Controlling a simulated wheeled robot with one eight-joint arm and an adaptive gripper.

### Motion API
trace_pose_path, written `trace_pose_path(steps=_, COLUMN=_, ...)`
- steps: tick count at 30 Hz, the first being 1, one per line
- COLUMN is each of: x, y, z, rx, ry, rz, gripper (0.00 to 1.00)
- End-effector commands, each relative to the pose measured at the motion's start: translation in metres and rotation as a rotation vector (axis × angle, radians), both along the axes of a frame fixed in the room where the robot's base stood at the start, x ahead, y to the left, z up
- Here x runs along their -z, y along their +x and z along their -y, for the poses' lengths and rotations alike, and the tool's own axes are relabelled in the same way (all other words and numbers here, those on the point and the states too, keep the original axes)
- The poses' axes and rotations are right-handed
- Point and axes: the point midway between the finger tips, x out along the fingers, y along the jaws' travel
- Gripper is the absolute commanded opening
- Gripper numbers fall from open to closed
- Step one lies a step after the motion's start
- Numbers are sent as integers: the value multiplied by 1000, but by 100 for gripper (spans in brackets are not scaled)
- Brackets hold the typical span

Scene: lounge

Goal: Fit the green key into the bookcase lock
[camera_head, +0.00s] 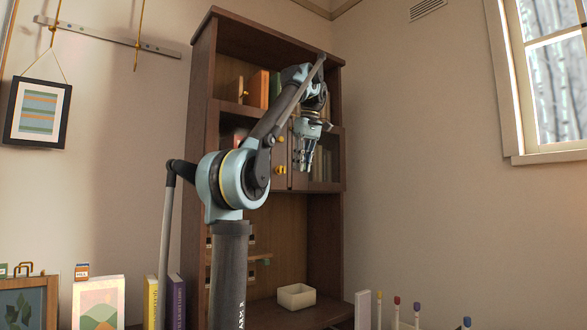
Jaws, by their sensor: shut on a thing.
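The dark wooden bookcase (198,130) stands against the back wall, with an open shelf on top, a pair of doors (298,172) at mid height and open space below. My gripper (308,166) is in front of the doors, near their middle, pointing down. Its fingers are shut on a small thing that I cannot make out. I see no green key that I can tell apart; the fingers may hide it. A small yellow fitting (280,170) shows on the door left of my gripper. I cannot tell whether it is the lock.
A cream open box (296,296) sits on the bookcase's low shelf. Books (259,89) stand on the top shelf.

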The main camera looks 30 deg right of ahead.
Motion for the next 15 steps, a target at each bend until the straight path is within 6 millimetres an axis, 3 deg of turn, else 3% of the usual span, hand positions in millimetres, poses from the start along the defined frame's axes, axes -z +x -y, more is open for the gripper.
trace_pose_path(steps=15, x=0, y=21, z=3, rx=6, ry=-1, rz=0, gripper=0)
